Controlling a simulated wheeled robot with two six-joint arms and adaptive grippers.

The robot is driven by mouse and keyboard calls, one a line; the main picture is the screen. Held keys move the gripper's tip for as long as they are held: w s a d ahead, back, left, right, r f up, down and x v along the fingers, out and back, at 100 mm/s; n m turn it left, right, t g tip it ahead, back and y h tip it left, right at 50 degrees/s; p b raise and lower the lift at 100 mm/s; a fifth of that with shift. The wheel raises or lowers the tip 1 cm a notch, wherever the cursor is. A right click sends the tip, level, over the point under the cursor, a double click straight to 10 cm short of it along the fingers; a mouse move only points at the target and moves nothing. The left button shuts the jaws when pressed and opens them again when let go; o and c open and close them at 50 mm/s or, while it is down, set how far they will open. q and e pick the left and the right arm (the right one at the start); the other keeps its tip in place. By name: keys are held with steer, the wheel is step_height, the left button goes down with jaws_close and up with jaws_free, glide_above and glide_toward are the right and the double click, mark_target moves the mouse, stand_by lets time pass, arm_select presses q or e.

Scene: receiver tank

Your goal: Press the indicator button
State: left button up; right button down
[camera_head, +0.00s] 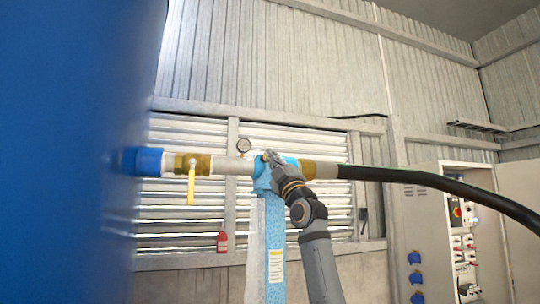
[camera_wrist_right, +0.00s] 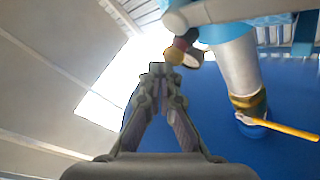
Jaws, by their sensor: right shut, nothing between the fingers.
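The indicator button is most likely the small red and yellow knob (camera_wrist_right: 178,52) on the light blue fitting (camera_wrist_right: 246,22), seen in the right wrist view. My right gripper (camera_wrist_right: 162,69) is shut and empty. Its tips are close beside the knob, just below and left of it in that picture; I cannot tell whether they touch. In the head view my right gripper (camera_head: 270,157) is in front of the light blue housing (camera_head: 261,180) on the pipe and hides part of its top. Only a speck of yellow shows by the tips there. My left gripper is not in view.
A brass valve with a yellow handle (camera_head: 191,183) sits on the pipe to the left, near a large blue tank (camera_head: 60,150). A black hose (camera_head: 430,180) runs right, past an electrical cabinet (camera_head: 425,235).

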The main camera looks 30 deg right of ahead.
steer(key=shift+w+d, duration=0.1)
steer(key=shift+w, duration=0.25)
stand_by(0.5)
steer(key=shift+s, duration=0.1)
steer(key=shift+s+a+b, duration=0.2)
steer(key=shift+s+b, duration=0.35)
steer(key=shift+b, duration=0.1)
steer(key=shift+s, duration=0.1)
